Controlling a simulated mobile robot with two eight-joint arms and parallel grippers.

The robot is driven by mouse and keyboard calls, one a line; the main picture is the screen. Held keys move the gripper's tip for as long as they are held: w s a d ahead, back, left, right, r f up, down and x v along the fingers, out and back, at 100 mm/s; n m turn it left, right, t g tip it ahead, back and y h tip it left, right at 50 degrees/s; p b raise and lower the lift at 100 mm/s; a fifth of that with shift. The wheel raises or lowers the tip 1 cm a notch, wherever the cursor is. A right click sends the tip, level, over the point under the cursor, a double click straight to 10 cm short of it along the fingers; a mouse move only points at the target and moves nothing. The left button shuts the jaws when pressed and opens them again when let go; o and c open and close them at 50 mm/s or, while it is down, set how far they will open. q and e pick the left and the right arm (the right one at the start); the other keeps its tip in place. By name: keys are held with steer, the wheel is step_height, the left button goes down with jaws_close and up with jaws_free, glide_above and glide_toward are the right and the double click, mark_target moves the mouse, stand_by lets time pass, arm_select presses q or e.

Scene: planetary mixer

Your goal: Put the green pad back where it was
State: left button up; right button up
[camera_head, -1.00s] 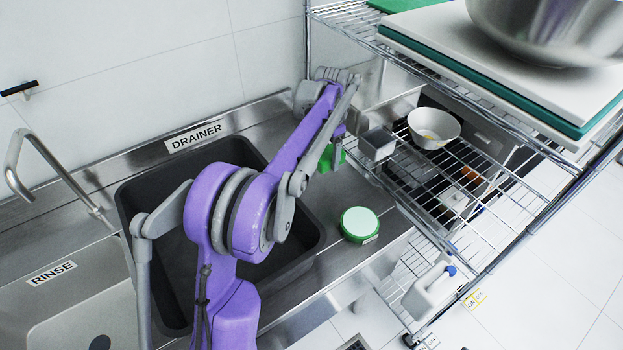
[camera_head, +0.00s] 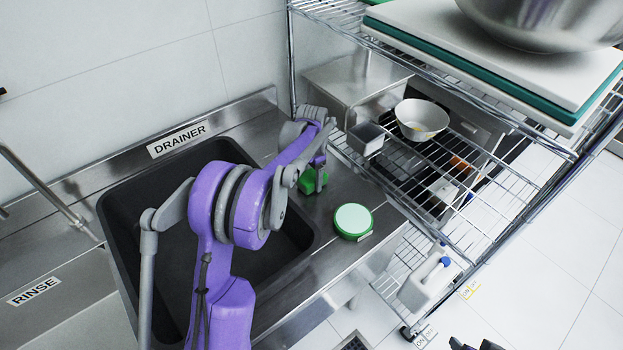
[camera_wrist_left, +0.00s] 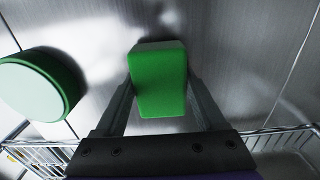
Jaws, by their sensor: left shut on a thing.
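The green pad (camera_head: 312,182) is a small green block at the end of my left arm, over the steel counter right of the drainer sink. In the left wrist view the pad (camera_wrist_left: 158,82) sits between the two dark fingers of my left gripper (camera_wrist_left: 160,100), which is shut on it. The pad is close to the counter; I cannot tell if it touches. In the head view my arm partly hides the gripper (camera_head: 314,172). Dark tips at the bottom edge, possibly my right gripper (camera_head: 477,345), are mostly cut off.
A round green tub with a pale top (camera_head: 353,221) stands on the counter (camera_head: 327,207) near the pad; it also shows in the left wrist view (camera_wrist_left: 38,85). The dark sink (camera_head: 160,225) lies left. A wire rack (camera_head: 480,205) with a white bowl (camera_head: 421,119) stands right.

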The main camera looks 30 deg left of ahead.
mark_target(312, 176)
arm_select(q)
steer(key=shift+f, duration=0.25)
steer(key=shift+f, duration=0.1)
steer(key=o, duration=1.3)
step_height(312, 176, up, 12)
steer(key=shift+r, duration=0.15)
